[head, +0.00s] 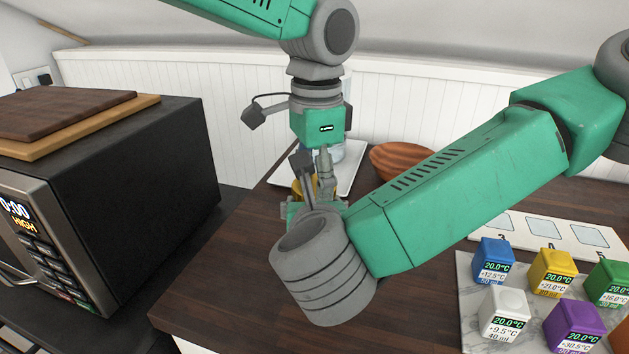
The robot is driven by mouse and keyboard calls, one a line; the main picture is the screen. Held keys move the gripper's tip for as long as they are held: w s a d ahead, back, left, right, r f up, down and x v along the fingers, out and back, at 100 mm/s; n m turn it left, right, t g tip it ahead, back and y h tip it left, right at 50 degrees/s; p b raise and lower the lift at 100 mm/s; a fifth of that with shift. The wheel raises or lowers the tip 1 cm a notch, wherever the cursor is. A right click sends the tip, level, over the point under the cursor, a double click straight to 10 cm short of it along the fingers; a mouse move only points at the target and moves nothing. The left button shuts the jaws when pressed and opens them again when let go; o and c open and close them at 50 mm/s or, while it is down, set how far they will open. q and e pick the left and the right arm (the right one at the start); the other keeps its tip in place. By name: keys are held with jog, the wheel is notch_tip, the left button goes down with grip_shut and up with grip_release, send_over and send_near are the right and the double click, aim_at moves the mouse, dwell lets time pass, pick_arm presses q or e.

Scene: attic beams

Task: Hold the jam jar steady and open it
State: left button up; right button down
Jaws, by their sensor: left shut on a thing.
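A small gold-coloured part, which looks like the jam jar's lid (298,189), shows in the head view around my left gripper's fingers. The rest of the jar is hidden behind my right arm and wrist. My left gripper (315,188) points down from above, with its fingers at the gold part, and is shut on it. My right arm comes in from the right and bends in front of the jar. A green piece of my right gripper (293,211) shows low beside the jar. Its fingers are hidden, so its hold cannot be seen.
A white tray (350,178) with a partly hidden clear object stands behind the jar, with a wooden bowl (392,158) to its right. Several coloured cubes (553,268) sit on a marble board at the right front, before a white panel (545,232). A microwave (150,170) stands left, carrying cutting boards (62,114).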

pick_arm(q)
jog(key=o, duration=1.3)
notch_tip(320, 180, up, 4)
jog(key=shift+w+f, duration=0.1)
jog(key=shift+r, duration=0.35)
jog(key=shift+c, duration=1.2)
notch_tip(320, 180, up, 4)
jog(key=shift+f+n, duration=0.2)
jog(key=shift+n, duration=0.4)
notch_tip(320, 180, down, 8)
jog(key=shift+r, duration=0.15)
